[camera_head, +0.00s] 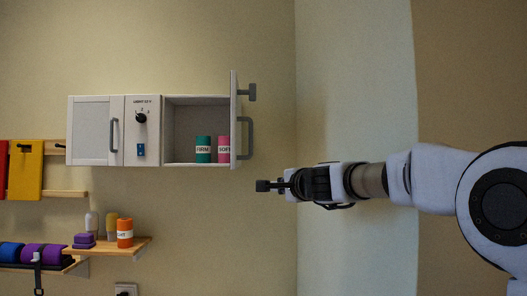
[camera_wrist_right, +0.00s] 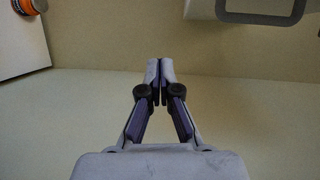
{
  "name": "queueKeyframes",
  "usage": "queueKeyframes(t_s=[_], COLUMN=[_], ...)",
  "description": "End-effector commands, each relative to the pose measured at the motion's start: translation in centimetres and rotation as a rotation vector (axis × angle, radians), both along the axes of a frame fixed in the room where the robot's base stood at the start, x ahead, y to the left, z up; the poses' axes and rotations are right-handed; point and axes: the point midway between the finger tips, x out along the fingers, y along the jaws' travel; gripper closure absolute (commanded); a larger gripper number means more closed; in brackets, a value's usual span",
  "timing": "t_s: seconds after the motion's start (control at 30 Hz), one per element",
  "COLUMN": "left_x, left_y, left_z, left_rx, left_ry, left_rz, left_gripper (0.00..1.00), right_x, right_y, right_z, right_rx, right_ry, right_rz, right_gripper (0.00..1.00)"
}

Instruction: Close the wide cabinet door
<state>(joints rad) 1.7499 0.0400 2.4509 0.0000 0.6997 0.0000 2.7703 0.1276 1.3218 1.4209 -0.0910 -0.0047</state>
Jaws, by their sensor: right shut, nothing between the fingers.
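The wall cabinet (camera_head: 183,101) hangs on the wall in the head view. Its wide door (camera_head: 234,110) stands swung out at the right side, seen nearly edge-on, with a grey handle (camera_head: 247,138) on its outer face. The open compartment behind it shows a teal roll (camera_head: 203,149) and a pink roll (camera_head: 223,147). My right gripper (camera_head: 264,186) is shut and empty, below and right of the door, apart from it. In the right wrist view the closed fingers (camera_wrist_right: 160,66) point towards the wall, and the grey handle (camera_wrist_right: 262,17) shows at the top right. My left gripper is not in view.
A narrow left door (camera_head: 90,130) and a panel with a dial (camera_head: 141,118) are beside the open compartment. Below, wooden shelves (camera_head: 140,242) hold an orange roll (camera_head: 125,233) and several other items. The space between my right gripper and the door looks clear.

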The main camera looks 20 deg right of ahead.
Motion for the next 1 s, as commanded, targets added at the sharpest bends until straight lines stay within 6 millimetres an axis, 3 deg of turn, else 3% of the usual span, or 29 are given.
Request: queueKeyframes(t_s=[0.03,0.1,0.2,0.37,0.7,1.0], left_x=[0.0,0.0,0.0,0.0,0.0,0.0], left_y=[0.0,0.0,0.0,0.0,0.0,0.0], left_z=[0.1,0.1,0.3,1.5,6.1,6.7], left_rx=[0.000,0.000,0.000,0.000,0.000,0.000], left_ry=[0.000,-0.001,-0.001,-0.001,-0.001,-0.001], left_rz=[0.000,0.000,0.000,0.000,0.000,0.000], left_gripper=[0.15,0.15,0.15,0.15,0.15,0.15], right_x=[-0.8,-1.6,-2.0,-0.3,6.2,7.8], right_y=[0.1,0.2,0.3,0.5,1.2,1.3], right_z=[3.2,6.2,8.2,8.5,8.9,8.3], right_rx=[0.035,0.073,0.095,0.097,0.095,0.095], right_ry=[-0.053,-0.104,-0.136,-0.135,-0.134,-0.136], right_rz=[0.012,0.026,0.035,0.035,0.034,0.034], right_gripper=[1.00,1.00,1.00,1.00,1.00,1.00])
